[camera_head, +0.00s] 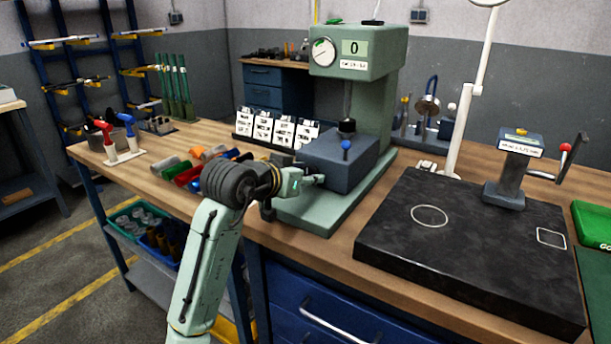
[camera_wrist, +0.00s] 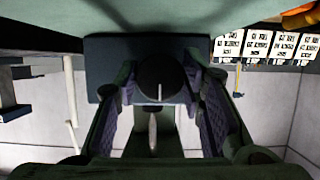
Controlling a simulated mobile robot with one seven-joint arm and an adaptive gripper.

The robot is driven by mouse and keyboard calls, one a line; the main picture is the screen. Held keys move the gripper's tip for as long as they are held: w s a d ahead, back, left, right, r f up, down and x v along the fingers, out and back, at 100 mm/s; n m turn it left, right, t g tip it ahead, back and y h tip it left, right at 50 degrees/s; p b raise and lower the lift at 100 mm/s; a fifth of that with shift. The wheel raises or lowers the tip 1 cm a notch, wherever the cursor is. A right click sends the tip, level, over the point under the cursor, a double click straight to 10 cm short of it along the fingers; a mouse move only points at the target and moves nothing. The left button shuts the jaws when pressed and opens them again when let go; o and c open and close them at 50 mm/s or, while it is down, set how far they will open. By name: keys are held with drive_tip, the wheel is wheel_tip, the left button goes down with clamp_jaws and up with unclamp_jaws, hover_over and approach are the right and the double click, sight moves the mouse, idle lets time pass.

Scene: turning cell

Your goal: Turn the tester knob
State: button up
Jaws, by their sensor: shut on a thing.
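The tester (camera_head: 375,70) is a pale green machine on the bench, with a round dial and a display reading 0. A dark grey block (camera_head: 345,172) sits on its base; a blue ball (camera_head: 346,145) shows at the block's top. The knob (camera_wrist: 160,78), dark and round with a white line, is between my fingers in the wrist view, its line about upright in the picture. My gripper (camera_head: 316,181) is at the block's left side, shut on the knob; it also shows in the wrist view (camera_wrist: 162,98). In the head view my gripper hides the knob.
A black surface plate (camera_head: 460,245) with a crank device (camera_head: 508,170) is to the right. White cards (camera_head: 283,132) stand behind my gripper, and coloured cylinders (camera_head: 187,176) lie to the left. A white lamp post (camera_head: 466,100) rises behind.

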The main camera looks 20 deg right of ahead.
drive_tip(key=c, duration=0.4)
drive_tip(key=shift+b, duration=0.3)
drive_tip(key=m+b, duration=0.1)
drive_tip(key=m+t+y+b, duration=0.1)
drive_tip(key=b, duration=0.1)
drive_tip(key=shift+s+d+f+m+t, duration=0.1)
drive_tip(key=shift+f+m+t, duration=0.1)
drive_tip(key=shift+m+t, duration=0.15)
drive_tip(key=m+t+y+b, duration=0.1)
drive_tip(key=m+b, duration=0.1)
drive_tip(key=b, duration=0.1)
drive_tip(key=shift+m+t, duration=0.25)
drive_tip(key=shift+m, duration=0.1)
drive_tip(key=m+t+b, duration=0.2)
drive_tip(key=m+b, duration=0.2)
drive_tip(key=shift+f, duration=0.1)
drive_tip(key=shift+m+t+b, duration=0.7)
drive_tip(key=shift+m+b, duration=0.7)
drive_tip(key=shift+b, duration=0.2)
drive_tip(key=shift+r, duration=0.2)
